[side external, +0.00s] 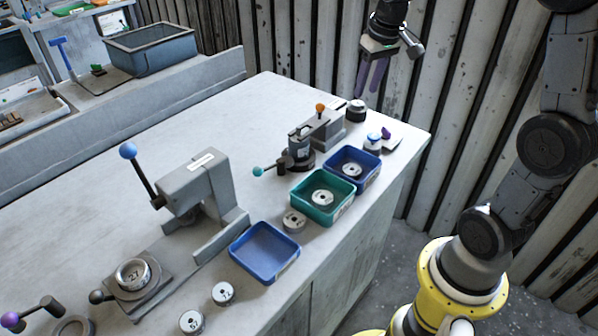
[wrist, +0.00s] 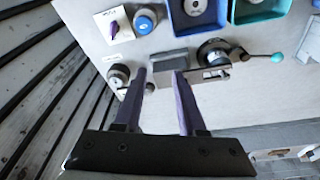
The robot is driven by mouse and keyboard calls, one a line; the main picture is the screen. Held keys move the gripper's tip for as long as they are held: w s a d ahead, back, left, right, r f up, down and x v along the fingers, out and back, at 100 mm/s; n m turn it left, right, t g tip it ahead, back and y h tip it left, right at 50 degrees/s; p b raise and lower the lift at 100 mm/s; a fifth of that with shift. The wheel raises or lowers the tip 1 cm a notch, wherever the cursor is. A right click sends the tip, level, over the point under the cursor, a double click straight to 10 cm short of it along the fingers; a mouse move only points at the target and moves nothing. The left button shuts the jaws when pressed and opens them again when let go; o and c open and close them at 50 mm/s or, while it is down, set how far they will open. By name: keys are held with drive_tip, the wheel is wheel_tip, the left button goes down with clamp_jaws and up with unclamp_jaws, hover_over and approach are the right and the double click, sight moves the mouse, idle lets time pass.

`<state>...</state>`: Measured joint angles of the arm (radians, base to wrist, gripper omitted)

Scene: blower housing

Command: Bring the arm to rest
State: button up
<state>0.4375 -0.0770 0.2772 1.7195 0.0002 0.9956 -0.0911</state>
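My gripper (side external: 374,78) hangs in the air above the far right corner of the workbench (side external: 160,114), its purple fingers pointing down. In the wrist view my gripper (wrist: 160,82) has its two fingers clearly apart, with nothing held between them. Past the fingertips, well below, lies a small fixture with an orange-knobbed clamp (side external: 318,128), which also shows in the wrist view (wrist: 205,75).
A blue tray (side external: 372,183) and a teal tray (side external: 325,218) each hold a ring part. An empty blue tray (side external: 264,252) stands at the bench's front edge. A tall press (side external: 195,185) with a blue-knobbed lever stands left. A slatted wall (side external: 300,40) rises behind my gripper.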

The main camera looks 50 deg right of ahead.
drive_tip(key=s+a+r+n+t, duration=0.3)
drive_tip(key=s+a+r, duration=0.2)
drive_tip(key=s+a, duration=0.65)
drive_tip(key=s+a+f+n+y, duration=0.1)
drive_tip(key=s+a+f, duration=0.3)
drive_tip(key=s+f, duration=0.1)
drive_tip(key=shift+s+a, duration=0.35)
drive_tip(key=shift+s, duration=0.55)
